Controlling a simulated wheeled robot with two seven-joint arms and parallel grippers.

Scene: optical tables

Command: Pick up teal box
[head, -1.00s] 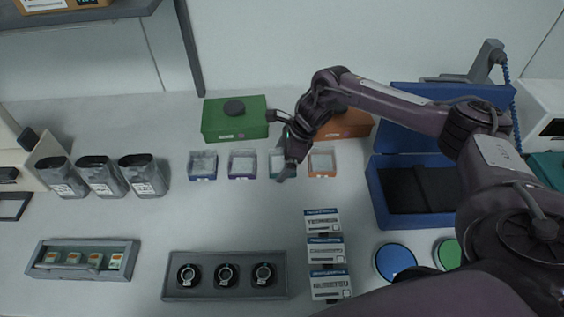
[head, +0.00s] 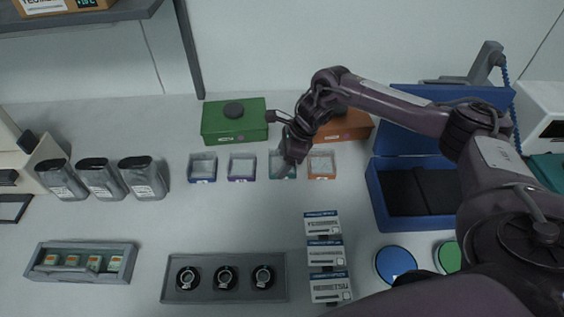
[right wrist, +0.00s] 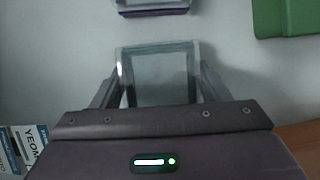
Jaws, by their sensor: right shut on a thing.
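The teal box (head: 280,170) is a small clear-topped box, third in a row of small boxes on the table. My right gripper (head: 291,160) is over it from behind and hides part of it in the head view. In the right wrist view the box (right wrist: 158,72) sits between the two fingers of my right gripper (right wrist: 157,90), which is shut on it. Whether the box is clear of the table cannot be told. My left gripper is not in view.
A blue-rimmed box (head: 203,168) and a purple box (head: 242,168) stand to the left, an orange-rimmed box (head: 321,166) close on the right. Behind are a green case (head: 234,122) and an orange case (head: 349,126). An open blue case (head: 376,195) stands further right.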

